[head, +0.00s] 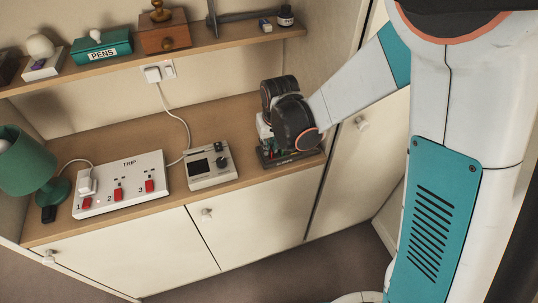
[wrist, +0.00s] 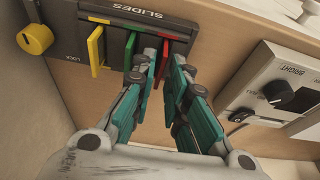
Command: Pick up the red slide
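In the wrist view a dark rack (wrist: 68,12) marked SLIDES stands on the wooden top, with upright slides in it. The red slide (wrist: 165,58) is at the right, beside a green slide (wrist: 130,48); a yellow slide (wrist: 96,50) is further left. My gripper (wrist: 165,57) is open, its two teal-and-grey fingers on either side of the red slide. Whether either finger touches it I cannot tell.
A yellow knob (wrist: 35,39) marked LOCK is on the rack's left. A grey box with dials (head: 210,168) stands left of the rack, then a white TRIP power strip (head: 120,180) and a green lamp (head: 28,160). A shelf (head: 200,47) runs above.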

